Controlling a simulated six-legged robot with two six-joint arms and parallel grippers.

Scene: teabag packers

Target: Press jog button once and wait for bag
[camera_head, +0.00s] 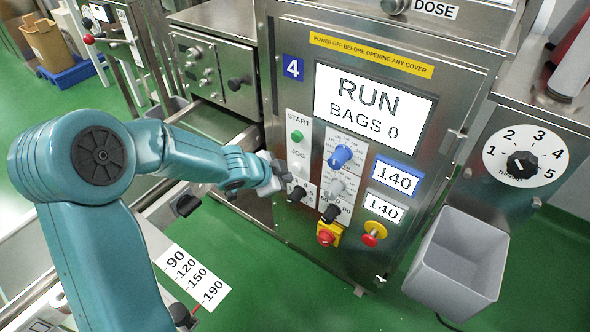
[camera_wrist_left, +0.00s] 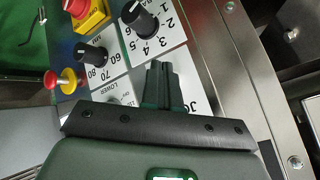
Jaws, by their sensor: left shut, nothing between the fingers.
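The packer's front panel (camera_head: 370,110) carries a screen (camera_head: 374,106) that reads RUN and BAGS 0. A white control strip has a green START button (camera_head: 297,136) above the JOG label (camera_head: 298,154). My left gripper (camera_head: 286,172) is at this strip, just below the JOG label. Its fingers are shut and empty. In the left wrist view the shut fingers (camera_wrist_left: 164,86) point at the white strip beside the partly covered JOG lettering (camera_wrist_left: 194,104). The jog button itself is hidden behind the gripper, so contact cannot be told. My right gripper is not in view.
Beside the strip are a blue knob (camera_head: 341,156), a grey knob and black knobs. Below are a red button on a yellow block (camera_head: 328,234) and a red-and-yellow knob (camera_head: 373,233). A grey bin (camera_head: 462,262) sits at the lower right.

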